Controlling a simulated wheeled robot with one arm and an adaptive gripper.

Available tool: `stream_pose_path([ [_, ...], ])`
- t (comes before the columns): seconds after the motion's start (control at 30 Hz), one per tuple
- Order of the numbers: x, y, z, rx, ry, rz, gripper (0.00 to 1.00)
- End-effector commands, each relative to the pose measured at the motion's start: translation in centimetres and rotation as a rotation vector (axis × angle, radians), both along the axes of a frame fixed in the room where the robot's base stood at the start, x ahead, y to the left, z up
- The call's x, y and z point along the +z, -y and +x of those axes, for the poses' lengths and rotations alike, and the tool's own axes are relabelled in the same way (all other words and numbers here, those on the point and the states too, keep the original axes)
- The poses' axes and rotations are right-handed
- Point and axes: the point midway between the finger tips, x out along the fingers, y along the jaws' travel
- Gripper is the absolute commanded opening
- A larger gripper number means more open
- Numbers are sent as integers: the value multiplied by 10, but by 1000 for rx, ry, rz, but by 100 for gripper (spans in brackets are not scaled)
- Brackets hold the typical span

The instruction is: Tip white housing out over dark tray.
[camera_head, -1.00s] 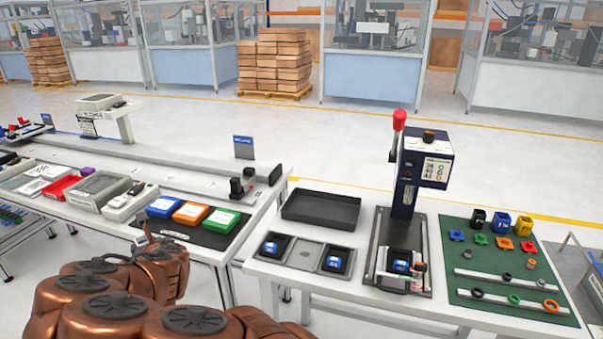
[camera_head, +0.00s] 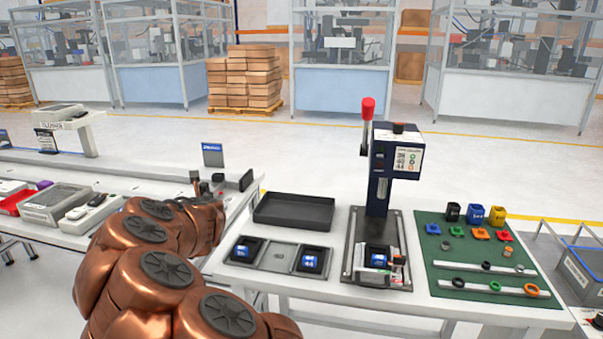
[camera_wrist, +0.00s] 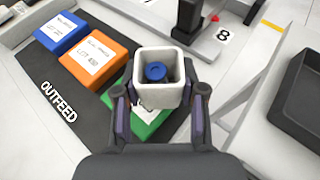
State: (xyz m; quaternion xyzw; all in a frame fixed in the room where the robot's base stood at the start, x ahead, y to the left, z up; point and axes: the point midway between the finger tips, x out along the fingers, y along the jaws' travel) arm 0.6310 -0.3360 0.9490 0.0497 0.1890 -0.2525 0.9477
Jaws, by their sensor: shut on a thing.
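The white housing (camera_wrist: 146,82) is an open square cup with a round blue part (camera_wrist: 155,72) inside it. My gripper (camera_wrist: 160,96) is shut on the housing, one finger on each side. The housing is upright in the wrist view, above the green box on the outfeed mat. In the head view my arm hides the gripper and housing. The dark tray (camera_head: 293,212) is empty and lies at the back left of the press table. Its edge also shows at the right of the wrist view (camera_wrist: 292,85).
Blue (camera_wrist: 60,33), orange (camera_wrist: 93,58) and green (camera_wrist: 150,122) boxes lie on the black outfeed mat (camera_wrist: 62,92). A press (camera_head: 380,190) with a red-knobbed lever stands right of the tray. A gap separates the two tables. A green mat (camera_head: 450,275) holds small parts.

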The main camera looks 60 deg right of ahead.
Motion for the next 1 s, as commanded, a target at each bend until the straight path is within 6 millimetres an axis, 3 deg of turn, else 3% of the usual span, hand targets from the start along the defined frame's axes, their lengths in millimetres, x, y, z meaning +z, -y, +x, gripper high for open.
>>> stream_pose_path([
  [0.03, 2, 18, -9, -25, 4, -1, 2],
  [0.4, 40, 124, -81, -174, 7, 1, 2],
  [0.6, 54, 163, -116, -237, 4, 3, 2],
  [1.0, 78, 221, -178, -338, 3, 0, 2],
])
